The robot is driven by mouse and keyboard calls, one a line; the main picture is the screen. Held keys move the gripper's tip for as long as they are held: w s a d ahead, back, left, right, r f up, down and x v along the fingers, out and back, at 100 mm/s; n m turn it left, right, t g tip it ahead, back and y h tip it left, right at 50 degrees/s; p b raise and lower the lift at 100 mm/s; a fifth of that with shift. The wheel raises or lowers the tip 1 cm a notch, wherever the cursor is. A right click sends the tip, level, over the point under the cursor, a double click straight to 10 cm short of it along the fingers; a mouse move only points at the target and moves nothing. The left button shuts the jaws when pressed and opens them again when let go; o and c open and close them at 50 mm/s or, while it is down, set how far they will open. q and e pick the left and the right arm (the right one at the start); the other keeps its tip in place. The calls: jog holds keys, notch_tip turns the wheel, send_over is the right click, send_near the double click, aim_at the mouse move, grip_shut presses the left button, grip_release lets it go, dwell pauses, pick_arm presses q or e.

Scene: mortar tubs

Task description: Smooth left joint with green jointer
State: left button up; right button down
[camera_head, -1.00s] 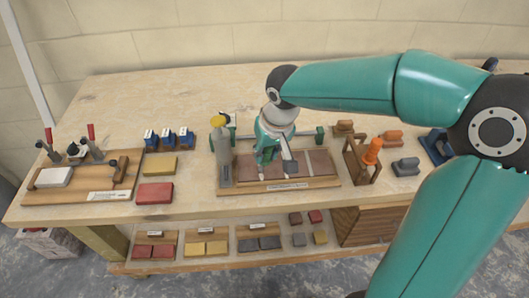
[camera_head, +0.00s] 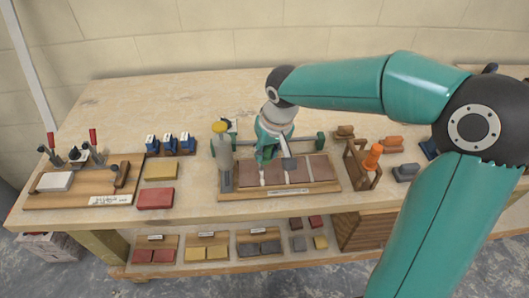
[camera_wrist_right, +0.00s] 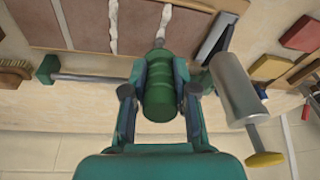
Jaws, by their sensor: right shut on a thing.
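My right gripper (camera_head: 268,156) is shut on the green jointer. In the right wrist view, the jointer's ribbed green handle (camera_wrist_right: 163,92) sits between the two fingers (camera_wrist_right: 160,88). Its thin tip points at the back end of the left joint (camera_wrist_right: 164,22), a pale raised mortar strip. I cannot tell whether the tip touches the mortar. The middle joint (camera_wrist_right: 113,25) also holds a pale strip. The brown bricks (camera_head: 248,174) lie on a wooden board (camera_head: 275,193), seen partly behind my gripper in the head view. My left gripper is not in view.
A grey cylinder with a yellow cap (camera_head: 222,150) stands just left of the bricks. A green-ended bar runs behind them. A wooden rack with an orange-handled tool (camera_head: 372,157) stands right. A clamp board (camera_head: 80,198) lies far left. The back of the bench is clear.

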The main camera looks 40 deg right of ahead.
jog(key=shift+w+d+f, duration=0.1)
jog(key=shift+w+d, duration=0.1)
jog(key=shift+w, duration=0.1)
jog(key=shift+w+d, duration=0.4)
jog(key=shift+w, duration=0.25)
jog(key=shift+p, duration=0.3)
jog(key=shift+w+d, duration=0.4)
jog(key=shift+w, duration=0.25)
jog(key=shift+s, duration=0.1)
jog(key=shift+s+a, duration=0.25)
jog(key=shift+s+a+b, duration=0.2)
jog(key=shift+s+b, duration=0.1)
jog(key=shift+s, duration=0.05)
